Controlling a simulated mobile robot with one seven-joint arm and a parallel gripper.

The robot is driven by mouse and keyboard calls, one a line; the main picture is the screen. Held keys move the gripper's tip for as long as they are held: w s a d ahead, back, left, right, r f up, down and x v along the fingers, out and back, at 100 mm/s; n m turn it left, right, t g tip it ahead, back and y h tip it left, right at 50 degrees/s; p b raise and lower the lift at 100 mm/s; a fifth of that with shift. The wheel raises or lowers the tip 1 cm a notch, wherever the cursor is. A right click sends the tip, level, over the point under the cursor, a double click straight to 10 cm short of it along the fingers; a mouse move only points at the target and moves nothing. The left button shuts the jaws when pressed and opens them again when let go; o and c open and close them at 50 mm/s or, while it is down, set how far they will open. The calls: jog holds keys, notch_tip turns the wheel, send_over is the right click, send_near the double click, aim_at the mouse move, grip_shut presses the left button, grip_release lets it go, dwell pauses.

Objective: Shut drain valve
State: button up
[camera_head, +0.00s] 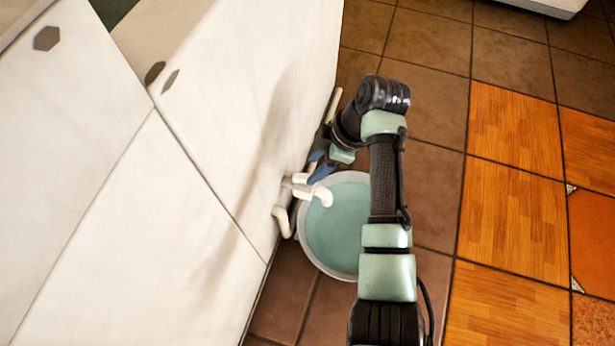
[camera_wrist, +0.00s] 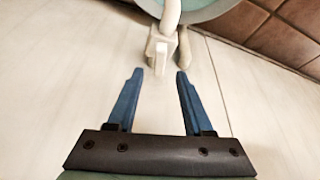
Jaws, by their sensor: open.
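The drain valve (camera_head: 300,188) is a pale, cream-white fitting low on the white panel wall. Its curved spout (camera_head: 325,196) hangs over the bucket. In the wrist view, the valve (camera_wrist: 161,50) is just beyond my fingertips, with a short pale lever (camera_wrist: 161,58) pointing towards me between them. My gripper (camera_head: 318,168) has two blue fingers. In the wrist view, my gripper (camera_wrist: 160,74) is open and empty, its tips apart on either side of the lever's line and short of it. In the head view, the forearm and fingers partly hide the wall behind the valve.
A round bucket (camera_head: 308,250) with a pale rim and blue-green inside stands on the tiles below the valve. Pale pipe ends (camera_head: 282,222) stick out beside it. The white panel wall (camera_head: 180,200) is close on the left. Tiled floor (camera_head: 510,190) is clear on the right.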

aim_at(305, 176)
jog(key=shift+b+x, duration=1.05)
jog(key=shift+x, duration=1.2)
grip_shut()
